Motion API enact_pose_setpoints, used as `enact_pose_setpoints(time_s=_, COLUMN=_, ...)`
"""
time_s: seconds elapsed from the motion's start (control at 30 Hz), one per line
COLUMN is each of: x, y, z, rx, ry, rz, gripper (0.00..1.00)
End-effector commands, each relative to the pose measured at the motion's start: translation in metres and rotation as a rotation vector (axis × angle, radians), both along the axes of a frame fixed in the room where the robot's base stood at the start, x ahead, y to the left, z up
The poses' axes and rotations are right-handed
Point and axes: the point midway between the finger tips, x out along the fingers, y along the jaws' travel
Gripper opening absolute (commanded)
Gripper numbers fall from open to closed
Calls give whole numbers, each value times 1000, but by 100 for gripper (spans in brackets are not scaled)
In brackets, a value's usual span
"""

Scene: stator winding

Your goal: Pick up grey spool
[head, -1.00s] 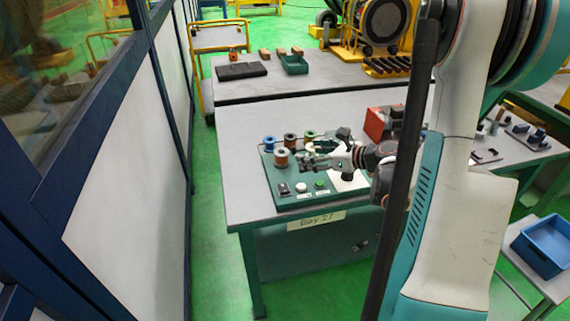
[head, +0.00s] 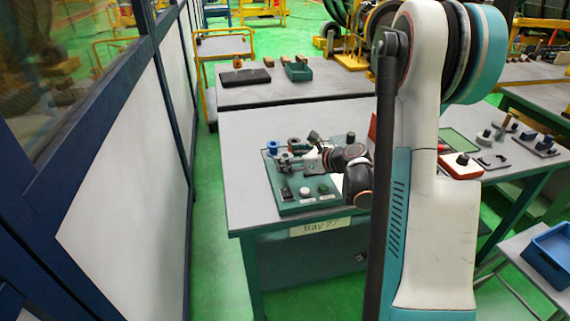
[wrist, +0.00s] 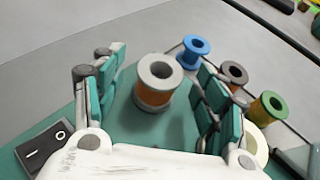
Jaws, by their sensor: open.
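The grey spool (wrist: 155,82), with a grey rim and a copper-coloured winding, stands upright on the green board (wrist: 120,130) in the wrist view. My gripper (wrist: 159,62) is open, with one finger pad on each side of the spool. Gaps show between the pads and the spool, so it is not gripped. In the head view my gripper (head: 287,161) is low over the left part of the board, and its fingers mostly hide the grey spool.
Behind stand a blue spool (wrist: 192,50), a brown spool (wrist: 233,75) and a green spool (wrist: 267,108). A cream spool (wrist: 255,146) is partly hidden by the right finger. A rocker switch (wrist: 44,146) is near the left finger. The table's left side (head: 245,180) is clear.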

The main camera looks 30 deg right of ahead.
Motion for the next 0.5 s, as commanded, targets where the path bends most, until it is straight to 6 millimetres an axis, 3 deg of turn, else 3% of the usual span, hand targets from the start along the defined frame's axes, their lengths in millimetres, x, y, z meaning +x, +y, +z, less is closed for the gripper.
enact_pose_setpoints(time_s=0.13, x=18, y=7, z=-10, rx=-1, ry=-1, rz=2, gripper=66)
enact_pose_setpoints(time_s=0.37, x=21, y=8, z=-9, rx=0, ry=0, rz=0, gripper=66)
enact_pose_setpoints(time_s=0.4, x=21, y=8, z=-9, rx=0, ry=0, rz=0, gripper=64)
enact_pose_setpoints(time_s=0.5, x=21, y=8, z=-9, rx=-1, ry=0, rz=0, gripper=41)
